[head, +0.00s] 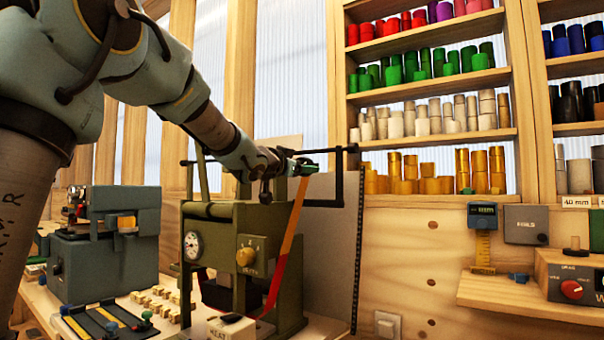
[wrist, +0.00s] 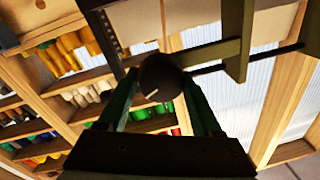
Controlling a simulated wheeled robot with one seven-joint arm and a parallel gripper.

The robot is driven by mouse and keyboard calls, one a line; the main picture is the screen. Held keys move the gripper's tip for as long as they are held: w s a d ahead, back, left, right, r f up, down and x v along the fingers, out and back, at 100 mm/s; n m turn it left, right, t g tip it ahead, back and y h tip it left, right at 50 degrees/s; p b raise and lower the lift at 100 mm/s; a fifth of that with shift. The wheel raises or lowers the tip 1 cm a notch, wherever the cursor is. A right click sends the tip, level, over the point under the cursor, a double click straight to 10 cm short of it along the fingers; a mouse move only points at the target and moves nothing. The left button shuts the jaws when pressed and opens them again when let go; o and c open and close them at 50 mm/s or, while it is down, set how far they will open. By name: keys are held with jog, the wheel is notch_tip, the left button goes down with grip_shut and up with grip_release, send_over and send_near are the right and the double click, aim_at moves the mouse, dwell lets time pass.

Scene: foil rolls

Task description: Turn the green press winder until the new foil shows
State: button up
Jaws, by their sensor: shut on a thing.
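The olive-green press (head: 222,222) stands on the bench with a dial gauge and a yellow knob on its front. A foil band (head: 286,243) slants down its right side, orange above and red below. A black bent crank (head: 339,180) shows at the top right of the press. My gripper (head: 303,167) is at the top of the band, beside the crank. In the wrist view its green fingers stand either side of a dark round knob (wrist: 160,78), and it is shut on that. My fingers hide part of the winder.
A blue-grey machine (head: 108,245) stands left of the press. A grey panel (head: 330,240) stands close on the right. Shelves of foil rolls (head: 430,120) line the back wall.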

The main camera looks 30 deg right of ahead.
jog(key=o, duration=1.4)
jog(key=shift+c, duration=0.2)
jog(key=b+v, duration=0.1)
jog(key=v, duration=0.9)
jog(key=shift+s+a, duration=0.25)
jog(key=shift+a, duration=0.1)
